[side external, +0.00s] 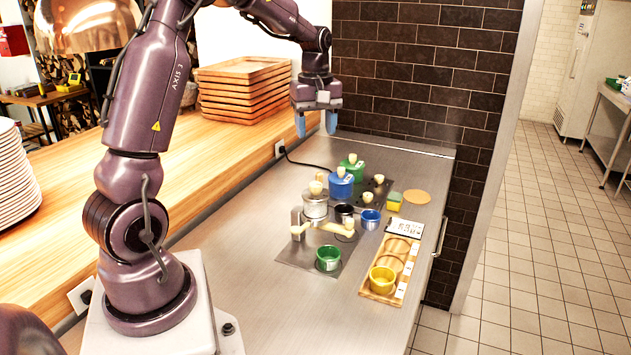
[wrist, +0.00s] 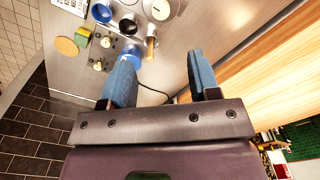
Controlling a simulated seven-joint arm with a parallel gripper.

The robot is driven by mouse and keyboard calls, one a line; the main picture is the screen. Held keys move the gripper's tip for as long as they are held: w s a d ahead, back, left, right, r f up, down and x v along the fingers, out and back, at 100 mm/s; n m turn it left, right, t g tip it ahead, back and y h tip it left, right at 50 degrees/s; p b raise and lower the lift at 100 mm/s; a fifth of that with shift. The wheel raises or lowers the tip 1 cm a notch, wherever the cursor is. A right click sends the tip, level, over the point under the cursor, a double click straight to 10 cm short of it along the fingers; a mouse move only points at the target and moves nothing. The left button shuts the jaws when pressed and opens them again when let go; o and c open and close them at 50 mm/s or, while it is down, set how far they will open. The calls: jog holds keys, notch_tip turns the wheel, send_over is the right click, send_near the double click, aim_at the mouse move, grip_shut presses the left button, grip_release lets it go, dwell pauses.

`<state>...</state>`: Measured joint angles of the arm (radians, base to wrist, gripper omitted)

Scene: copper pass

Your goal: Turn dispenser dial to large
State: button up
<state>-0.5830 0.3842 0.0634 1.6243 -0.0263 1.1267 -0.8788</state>
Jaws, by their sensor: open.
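My gripper (side external: 316,125) is open and empty, its two blue fingers pointing down, high above the far end of the steel counter. Its fingers also show in the wrist view (wrist: 161,72). Below it a dark panel (side external: 386,193) carries cream knobs (side external: 379,179) (side external: 367,197); it shows in the wrist view (wrist: 112,50). A silver canister (side external: 315,207) with a cream top stands nearer, beside cream handles (side external: 335,228). Which part is the dispenser dial, and its setting, I cannot tell. The gripper is apart from all of them.
A blue pot (side external: 341,188) and a green pot (side external: 354,171) stand near the panel. Blue (side external: 370,219), green (side external: 328,259) and yellow (side external: 382,280) cups stand nearer; the yellow one is on a wooden tray (side external: 376,297). A brick wall (side external: 420,75) bounds the back. The counter's front left is clear.

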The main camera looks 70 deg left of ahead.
aim_at(315, 184)
notch_tip(315, 184, down, 13)
jog(key=shift+s+d+f, duration=0.1)
jog(key=shift+d, duration=0.05)
dwell(0.4)
jog(key=shift+c, duration=0.5)
jog(key=c, duration=0.8)
